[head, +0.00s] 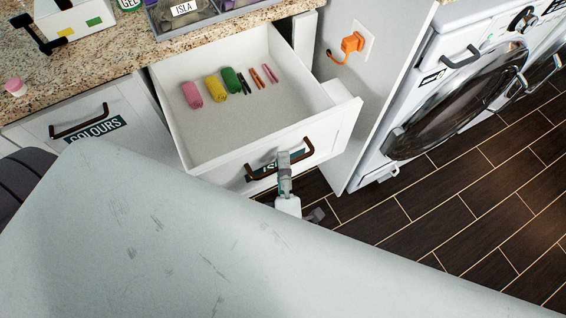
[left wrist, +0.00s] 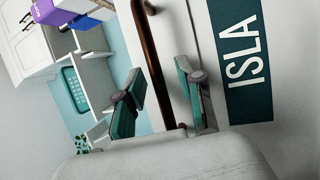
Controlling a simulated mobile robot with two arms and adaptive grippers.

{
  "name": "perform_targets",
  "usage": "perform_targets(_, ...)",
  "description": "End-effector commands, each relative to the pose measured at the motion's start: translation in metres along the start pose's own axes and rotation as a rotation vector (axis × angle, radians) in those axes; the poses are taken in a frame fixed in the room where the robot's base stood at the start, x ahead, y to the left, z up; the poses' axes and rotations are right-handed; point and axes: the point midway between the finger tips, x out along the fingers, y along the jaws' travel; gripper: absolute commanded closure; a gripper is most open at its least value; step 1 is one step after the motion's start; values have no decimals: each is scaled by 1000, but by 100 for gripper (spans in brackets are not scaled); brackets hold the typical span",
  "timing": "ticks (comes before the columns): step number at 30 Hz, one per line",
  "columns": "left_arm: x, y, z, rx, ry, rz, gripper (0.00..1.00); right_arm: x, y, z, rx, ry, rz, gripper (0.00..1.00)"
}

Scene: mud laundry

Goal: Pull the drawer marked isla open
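The drawer marked ISLA (head: 245,118) stands pulled well out from under the counter in the head view. Its brown bar handle (head: 302,153) is on the front, and my gripper partly hides the label in that view. In the left wrist view the teal ISLA label (left wrist: 241,58) reads clearly beside the handle (left wrist: 153,50). My left gripper (head: 284,162) is at the handle. In the left wrist view its fingers (left wrist: 160,95) are apart, with the bar between them and gaps visible. My right gripper is not in view.
Rolled cloths (head: 215,88) and small pegs or clips lie in the drawer. A COLOURS drawer (head: 78,118) is left of it. A side panel with an orange plug (head: 352,42) and a washing machine (head: 450,100) stand right. Dark tiled floor (head: 470,205) is clear.

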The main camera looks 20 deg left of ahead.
Motion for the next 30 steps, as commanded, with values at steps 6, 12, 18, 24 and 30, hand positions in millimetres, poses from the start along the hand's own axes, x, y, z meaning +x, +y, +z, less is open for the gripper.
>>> perform_targets(6,-1,0,0,0,0,0,63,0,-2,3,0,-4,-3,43)
perform_targets(12,-23,-1,0,1,-2,-3,63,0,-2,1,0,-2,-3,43)
perform_targets(18,-55,-1,0,1,-2,-3,63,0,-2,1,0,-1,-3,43)
perform_targets(24,-76,0,0,0,-1,-2,63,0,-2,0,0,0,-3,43)
perform_targets(30,-82,0,0,-1,-1,-4,63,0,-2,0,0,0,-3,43)
